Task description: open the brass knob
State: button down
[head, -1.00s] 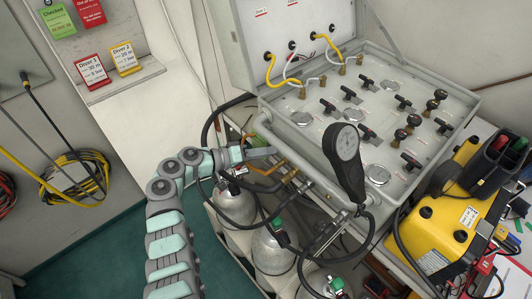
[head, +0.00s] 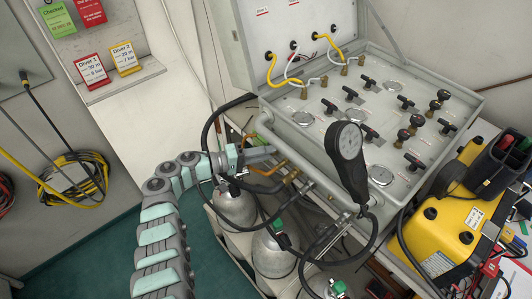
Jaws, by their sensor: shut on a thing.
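My gripper (head: 263,152) reaches in from the left to the brass pipework (head: 290,176) below the front left edge of the grey air panel (head: 302,118). Its fingers are shut, apparently on the brass knob. The knob itself cannot be made out, as the fingers and the panel edge hide it. How far the knob is turned does not show. My jointed arm curves up from the bottom of the view to the gripper.
Grey cylinders (head: 236,205) stand under the pipework, close below my wrist. A yellow case (head: 446,232) is at the right. The green floor at the lower left is clear.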

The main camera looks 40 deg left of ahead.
jog(key=c, duration=1.5)
grip_release()
jog(key=v, duration=1.1)
jog(key=shift+w, duration=0.1)
